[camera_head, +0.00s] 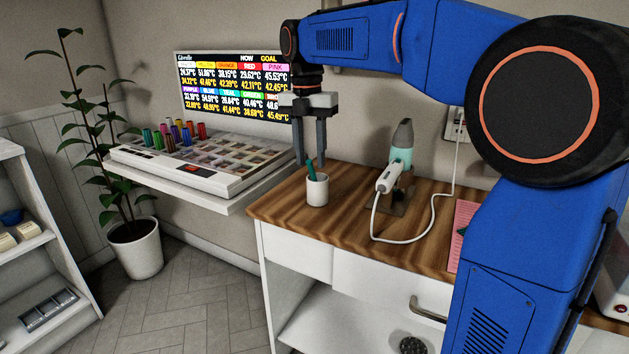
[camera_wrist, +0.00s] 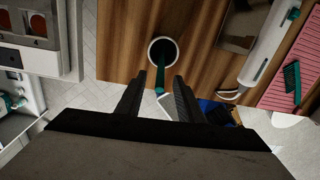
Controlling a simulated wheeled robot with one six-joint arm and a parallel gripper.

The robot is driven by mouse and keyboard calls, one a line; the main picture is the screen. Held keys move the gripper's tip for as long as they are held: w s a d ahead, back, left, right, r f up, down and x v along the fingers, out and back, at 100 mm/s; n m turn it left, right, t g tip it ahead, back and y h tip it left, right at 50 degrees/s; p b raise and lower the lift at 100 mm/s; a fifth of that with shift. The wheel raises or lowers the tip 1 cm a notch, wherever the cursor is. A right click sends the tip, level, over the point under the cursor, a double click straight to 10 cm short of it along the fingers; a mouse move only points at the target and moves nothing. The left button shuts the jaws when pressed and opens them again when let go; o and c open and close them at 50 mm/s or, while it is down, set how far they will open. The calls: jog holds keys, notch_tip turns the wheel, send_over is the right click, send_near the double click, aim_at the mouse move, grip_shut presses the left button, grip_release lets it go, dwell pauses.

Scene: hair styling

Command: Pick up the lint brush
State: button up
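A teal handle (camera_head: 311,170) stands in a small white cup (camera_head: 317,190) near the wooden table's left end. In the wrist view the handle (camera_wrist: 160,75) rises from the cup toward the camera, between my fingertips in the picture. A teal brush or comb (camera_wrist: 291,78) with dark bristles lies on a pink mat (camera_wrist: 288,100) at the right. I cannot tell for sure which of these is the lint brush. My gripper (camera_head: 310,160) points down just above the cup. It is open, its fingers on either side of the handle and apart from it.
A hair dryer on a stand (camera_head: 389,177) with a white cord stands right of the cup on the wooden table (camera_head: 290,212). A white sample tray (camera_head: 195,175) with several colored spools and a wall screen (camera_head: 230,85) are at the left.

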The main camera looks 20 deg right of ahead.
aim_at(315, 180)
notch_tip(315, 180, down, 4)
jog(key=shift+s, duration=0.15)
grip_shut()
jog(key=shift+r, duration=0.1)
